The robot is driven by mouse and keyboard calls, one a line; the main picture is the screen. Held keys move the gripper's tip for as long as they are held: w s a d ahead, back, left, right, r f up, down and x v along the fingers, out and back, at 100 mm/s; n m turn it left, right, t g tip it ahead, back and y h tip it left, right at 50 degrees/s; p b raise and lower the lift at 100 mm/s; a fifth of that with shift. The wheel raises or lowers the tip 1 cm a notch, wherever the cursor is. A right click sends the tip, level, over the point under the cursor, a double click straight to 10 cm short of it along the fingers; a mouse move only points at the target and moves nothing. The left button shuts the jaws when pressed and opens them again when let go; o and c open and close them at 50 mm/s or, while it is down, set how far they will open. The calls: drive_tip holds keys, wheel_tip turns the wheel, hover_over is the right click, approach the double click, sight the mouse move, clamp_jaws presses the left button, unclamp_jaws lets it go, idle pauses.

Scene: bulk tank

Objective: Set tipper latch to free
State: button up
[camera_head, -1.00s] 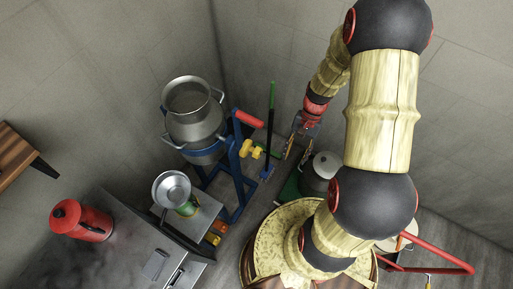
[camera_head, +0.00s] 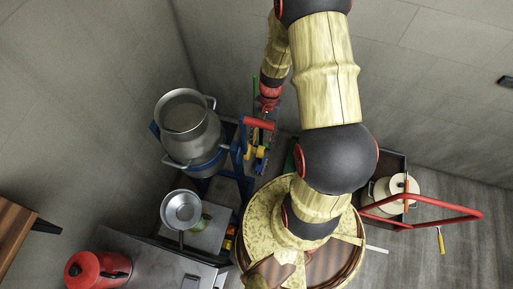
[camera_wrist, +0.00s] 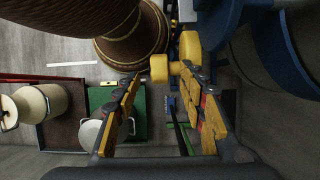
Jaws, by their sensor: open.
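A green mat with a pale pot (camera_wrist: 91,134) lies left in the wrist view. A red-railed cart (camera_head: 425,219) stands at the right. Walls close in behind the tipper.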

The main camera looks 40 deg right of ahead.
sight(261, 148)
drive_tip(key=x, duration=0.6)
drive_tip(key=shift+a+b, duration=0.1)
drive_tip(key=shift+b, duration=0.3)
drive_tip(key=shift+c, duration=1.2)
drive_tip(key=c, duration=0.8)
clamp_jaws()
